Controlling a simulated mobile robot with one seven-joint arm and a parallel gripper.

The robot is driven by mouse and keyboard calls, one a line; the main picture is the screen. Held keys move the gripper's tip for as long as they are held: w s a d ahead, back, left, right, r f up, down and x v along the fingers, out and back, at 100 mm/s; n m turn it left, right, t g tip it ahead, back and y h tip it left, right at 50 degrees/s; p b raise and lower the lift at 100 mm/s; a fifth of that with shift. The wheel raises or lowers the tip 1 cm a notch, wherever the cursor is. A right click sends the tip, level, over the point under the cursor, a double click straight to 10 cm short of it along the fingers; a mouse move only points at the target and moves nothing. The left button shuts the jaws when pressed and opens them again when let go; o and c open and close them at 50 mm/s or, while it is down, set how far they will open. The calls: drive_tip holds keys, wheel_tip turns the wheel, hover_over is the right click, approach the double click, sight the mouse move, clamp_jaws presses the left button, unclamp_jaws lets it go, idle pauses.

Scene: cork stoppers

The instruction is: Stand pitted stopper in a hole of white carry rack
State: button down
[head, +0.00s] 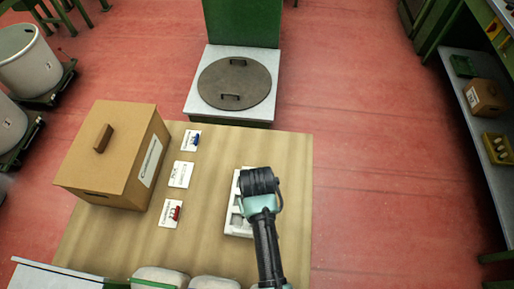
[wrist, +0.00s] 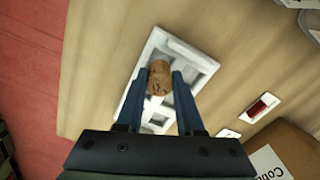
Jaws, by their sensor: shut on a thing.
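The white carry rack (head: 237,227) lies on the wooden table, partly hidden under my arm in the head view. In the wrist view the rack (wrist: 204,65) shows square openings. The pitted stopper (wrist: 160,77) is a brown cork with dark pits. It sits between the two blue fingers of my gripper (wrist: 161,83), which is shut on it, over the rack. I cannot tell whether its lower end is inside a hole. In the head view my wrist hides the fingers and the stopper.
A brown cardboard box (head: 113,155) stands on the left of the wooden table (head: 285,190). White cards (head: 181,174) lie between box and rack, one with red items (head: 175,213) and one with blue items (head: 196,138). The table right of the rack is clear.

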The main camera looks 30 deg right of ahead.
drive_tip(key=shift+f, duration=1.8)
drive_tip(key=shift+f, duration=0.3)
drive_tip(key=shift+s+a+f+b, duration=0.15)
drive_tip(key=shift+s+f+b, duration=0.15)
drive_tip(key=shift+s, duration=0.05)
drive_tip(key=c, duration=0.5)
unclamp_jaws()
drive_tip(key=shift+c, duration=0.2)
drive_tip(key=r, duration=1.2)
drive_tip(key=shift+w+r, duration=0.35)
drive_tip(key=shift+w, duration=0.05)
drive_tip(key=shift+s+r, duration=0.1)
drive_tip(key=shift+r, duration=0.2)
